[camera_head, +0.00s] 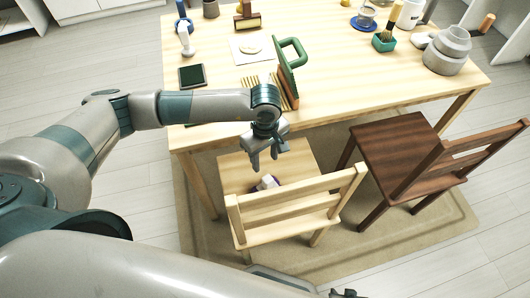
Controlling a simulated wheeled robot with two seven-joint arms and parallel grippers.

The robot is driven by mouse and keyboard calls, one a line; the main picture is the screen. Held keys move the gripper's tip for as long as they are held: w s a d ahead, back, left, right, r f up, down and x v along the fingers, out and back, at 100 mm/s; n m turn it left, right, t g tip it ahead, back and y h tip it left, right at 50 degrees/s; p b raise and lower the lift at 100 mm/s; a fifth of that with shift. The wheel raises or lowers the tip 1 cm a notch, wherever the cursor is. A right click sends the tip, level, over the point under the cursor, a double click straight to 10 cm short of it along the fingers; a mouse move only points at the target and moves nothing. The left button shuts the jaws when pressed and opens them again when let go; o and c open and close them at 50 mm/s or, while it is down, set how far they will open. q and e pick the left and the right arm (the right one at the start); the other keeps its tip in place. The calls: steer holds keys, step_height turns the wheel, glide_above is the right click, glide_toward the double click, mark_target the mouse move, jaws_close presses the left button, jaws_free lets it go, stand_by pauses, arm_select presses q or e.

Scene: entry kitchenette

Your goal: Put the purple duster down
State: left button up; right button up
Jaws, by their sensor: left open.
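A small thing with a white upper part and a dark purple edge, apparently the purple duster (267,182), lies on the seat of the light wooden chair (232,173). The chair's backrest partly hides it. My left gripper (265,165) hangs just above it, fingers pointing down and apart. I see nothing held between the fingers. Whether a fingertip touches the duster cannot be told.
The light wooden table (340,80) stands behind the chair, bearing a green-handled upright board (287,75), a dark tablet-like slab (192,75) and grey stacked pots (447,50). A dark brown chair (400,155) stands to the right. Both chairs stand on a beige rug (350,245).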

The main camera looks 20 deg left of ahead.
arm_select(q)
step_height(320, 180, up, 3)
steer(key=shift+r, duration=0.15)
arm_select(e)
steer(key=shift+s+d, duration=0.1)
steer(key=shift+d, duration=0.2)
steer(key=shift+s+f, duration=0.1)
steer(key=shift+s, duration=0.05)
